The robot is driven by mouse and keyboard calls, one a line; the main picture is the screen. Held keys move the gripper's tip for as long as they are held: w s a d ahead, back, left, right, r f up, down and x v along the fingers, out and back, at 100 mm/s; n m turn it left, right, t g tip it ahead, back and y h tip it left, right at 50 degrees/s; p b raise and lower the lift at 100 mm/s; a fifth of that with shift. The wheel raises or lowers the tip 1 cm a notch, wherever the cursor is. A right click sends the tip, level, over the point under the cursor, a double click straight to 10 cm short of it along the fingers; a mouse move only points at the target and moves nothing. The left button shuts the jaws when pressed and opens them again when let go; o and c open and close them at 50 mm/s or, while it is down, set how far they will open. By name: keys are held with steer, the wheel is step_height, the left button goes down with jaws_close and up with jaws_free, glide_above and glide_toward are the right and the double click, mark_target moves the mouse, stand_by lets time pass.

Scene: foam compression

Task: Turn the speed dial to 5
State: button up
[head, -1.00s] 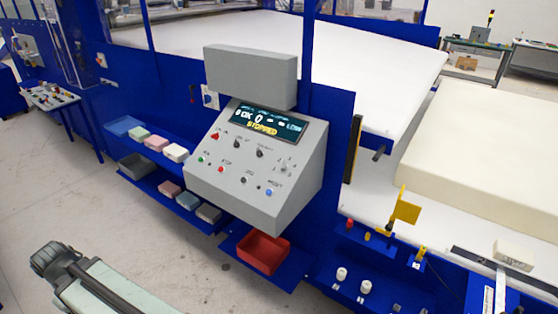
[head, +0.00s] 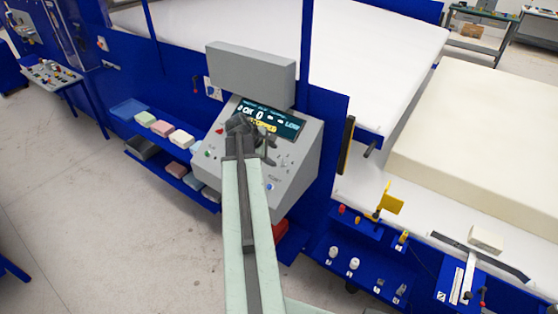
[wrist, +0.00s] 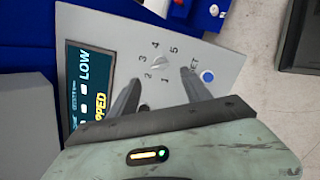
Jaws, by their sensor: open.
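The grey control panel (head: 300,170) fills the middle of the head view. The speed dial (wrist: 159,63) is a small pale knob ringed by the numbers 1 to 5 in the wrist view. I cannot tell which number it points to. My gripper (wrist: 160,82) is open, with one dark finger on each side of the dial area. The fingers look apart from the knob, and their height above the panel is unclear. In the head view my gripper (head: 266,150) is in front of the panel and hides several controls.
The panel screen (wrist: 88,85) reads STOPPED and LOW. A blue button (wrist: 207,77) sits just right of the right finger in the wrist view. A grey box (head: 250,72) stands above the panel. A red bin (head: 281,232) is below it, partly hidden by my arm.

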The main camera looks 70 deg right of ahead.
mark_target(281, 162)
steer(key=b+x, duration=0.5)
steer(key=x, duration=0.1)
steer(key=shift+f, duration=0.4)
steer(key=shift+s+d+f+b, duration=0.1)
steer(key=shift+d+f+b, duration=0.15)
steer(key=shift+d+b, duration=0.1)
steer(key=shift+r, duration=0.1)
steer(key=shift+a, duration=0.1)
jaws_close()
